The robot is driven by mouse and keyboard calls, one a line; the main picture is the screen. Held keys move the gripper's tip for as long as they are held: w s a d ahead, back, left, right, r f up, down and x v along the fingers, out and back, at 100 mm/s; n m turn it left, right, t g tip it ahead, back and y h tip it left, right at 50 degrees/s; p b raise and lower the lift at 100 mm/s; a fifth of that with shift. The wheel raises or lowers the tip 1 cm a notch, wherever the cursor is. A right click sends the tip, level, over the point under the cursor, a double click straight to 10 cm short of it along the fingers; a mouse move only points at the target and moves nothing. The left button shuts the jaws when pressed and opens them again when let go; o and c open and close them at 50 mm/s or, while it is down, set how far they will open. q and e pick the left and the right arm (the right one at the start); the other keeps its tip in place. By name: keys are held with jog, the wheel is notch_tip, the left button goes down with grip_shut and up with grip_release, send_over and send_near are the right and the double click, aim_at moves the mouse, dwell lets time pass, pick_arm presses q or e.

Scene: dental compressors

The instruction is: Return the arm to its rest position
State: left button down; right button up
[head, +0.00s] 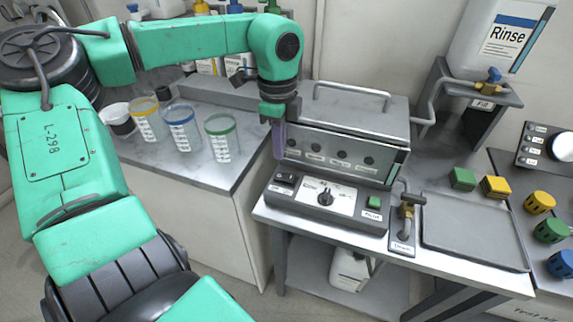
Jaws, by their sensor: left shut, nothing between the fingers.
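My left arm is green and black and reaches in from the left across the top of the head view. Its wrist bends down at the left end of the grey metal box (352,130). My left gripper (279,142) points downward there, above and behind the control panel (325,201). It is shut and holds nothing. I cannot tell whether it touches the box. My right gripper is not in view.
Measuring cups with yellow (147,121), blue (182,129) and green (221,137) rims stand on the left counter (180,168). A Rinse container (500,40) stands above.

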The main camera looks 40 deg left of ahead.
pick_arm(q)
jog(key=shift+r, duration=0.6)
